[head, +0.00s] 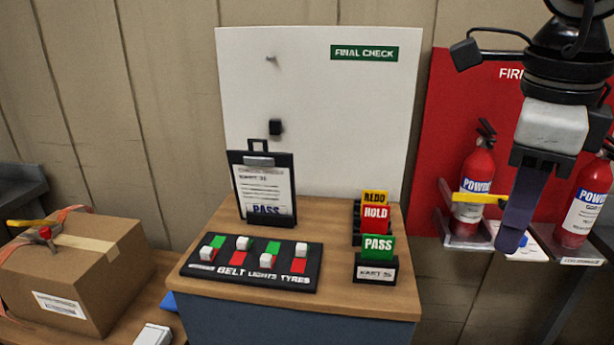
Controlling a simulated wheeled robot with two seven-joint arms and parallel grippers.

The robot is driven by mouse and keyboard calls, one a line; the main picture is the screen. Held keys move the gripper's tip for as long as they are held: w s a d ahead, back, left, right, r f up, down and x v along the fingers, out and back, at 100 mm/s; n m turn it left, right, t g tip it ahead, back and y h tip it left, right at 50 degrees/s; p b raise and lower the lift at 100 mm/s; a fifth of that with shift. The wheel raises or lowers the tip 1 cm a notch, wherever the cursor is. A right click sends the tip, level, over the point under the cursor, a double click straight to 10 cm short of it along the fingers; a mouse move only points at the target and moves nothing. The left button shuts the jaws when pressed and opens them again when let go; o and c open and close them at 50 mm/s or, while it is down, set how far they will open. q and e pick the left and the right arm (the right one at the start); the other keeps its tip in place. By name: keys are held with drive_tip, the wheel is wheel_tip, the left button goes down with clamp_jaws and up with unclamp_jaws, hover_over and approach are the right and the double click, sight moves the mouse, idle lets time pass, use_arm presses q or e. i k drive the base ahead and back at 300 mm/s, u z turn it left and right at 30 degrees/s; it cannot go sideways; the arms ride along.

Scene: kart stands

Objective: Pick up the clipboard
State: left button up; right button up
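The clipboard (264,192) is black with a grey clip and a loop at its top, and it holds a white sheet reading "PASS" at the bottom. It stands nearly upright at the back left of the wooden stand top (335,288), in front of a white panel. My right gripper (514,240) hangs at the right, in front of the red fire board, well apart from the clipboard. Its fingers point down and show edge-on, so I cannot tell its opening. My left gripper is out of view.
A switch board (250,266) lies in front of the clipboard. Coloured cards (377,247) stand to its right. The white "FINAL CHECK" panel (340,120) carries a small hook and a black block. Fire extinguishers (477,178) stand at right; a cardboard box (75,275) sits at left.

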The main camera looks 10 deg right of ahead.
sight(264, 182)
drive_tip(key=u, duration=0.2)
drive_tip(key=i, duration=0.95)
drive_tip(key=u, duration=0.8)
